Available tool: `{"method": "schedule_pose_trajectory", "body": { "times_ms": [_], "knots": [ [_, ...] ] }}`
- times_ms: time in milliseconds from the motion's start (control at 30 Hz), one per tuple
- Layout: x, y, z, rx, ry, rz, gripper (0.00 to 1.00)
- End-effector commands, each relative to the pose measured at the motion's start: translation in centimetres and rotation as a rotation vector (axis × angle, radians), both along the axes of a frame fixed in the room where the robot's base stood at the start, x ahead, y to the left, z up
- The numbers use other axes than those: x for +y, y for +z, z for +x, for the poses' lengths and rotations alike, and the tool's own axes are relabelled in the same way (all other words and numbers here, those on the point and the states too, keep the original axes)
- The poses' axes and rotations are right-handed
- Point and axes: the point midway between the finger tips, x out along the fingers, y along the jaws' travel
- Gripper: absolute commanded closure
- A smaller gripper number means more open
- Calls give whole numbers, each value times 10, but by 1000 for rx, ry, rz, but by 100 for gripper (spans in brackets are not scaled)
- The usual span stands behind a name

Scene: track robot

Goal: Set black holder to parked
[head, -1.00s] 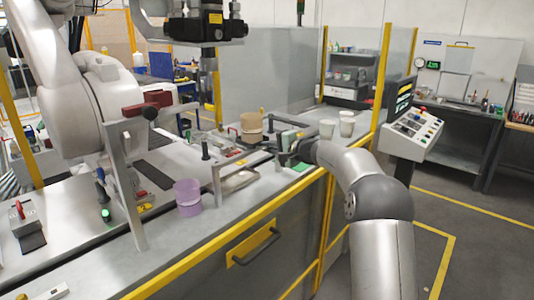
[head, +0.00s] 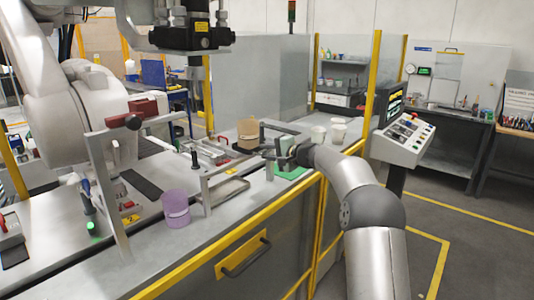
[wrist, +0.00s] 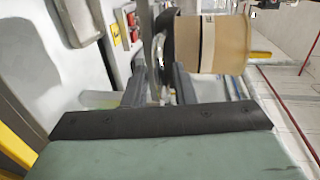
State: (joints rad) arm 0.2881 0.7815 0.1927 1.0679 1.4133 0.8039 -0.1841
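No part is plainly marked as the black holder. A black-topped upright handle (head: 195,160) stands on the bench in the head view, left of the tan tub, and may be it. My gripper (head: 284,160) is low over the bench beside the tan tub (head: 248,132). In the wrist view, the two dark fingers of my gripper (wrist: 158,88) are apart, with no held thing clear between them. The tan tub (wrist: 222,45), with a dark band, lies beyond them. A green block with a black edge (wrist: 160,150) fills the bottom of that view.
Two pale cups (head: 318,134) stand right of my gripper. A green mat (head: 292,173) lies under it. A metal tray (head: 228,190) with an upright frame and a purple tub (head: 176,210) are to the left. A control panel (head: 410,135) stands at the right.

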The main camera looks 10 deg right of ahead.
Motion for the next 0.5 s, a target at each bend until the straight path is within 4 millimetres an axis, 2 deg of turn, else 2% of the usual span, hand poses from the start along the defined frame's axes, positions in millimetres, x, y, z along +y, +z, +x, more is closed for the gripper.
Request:
{"method": "schedule_pose_trajectory", "body": {
  "times_ms": [267,500],
  "knots": [
    [-6,1,-8,0,2,0,76],
    [-39,9,-46,-2,-1,-1,76]
  ]
}}
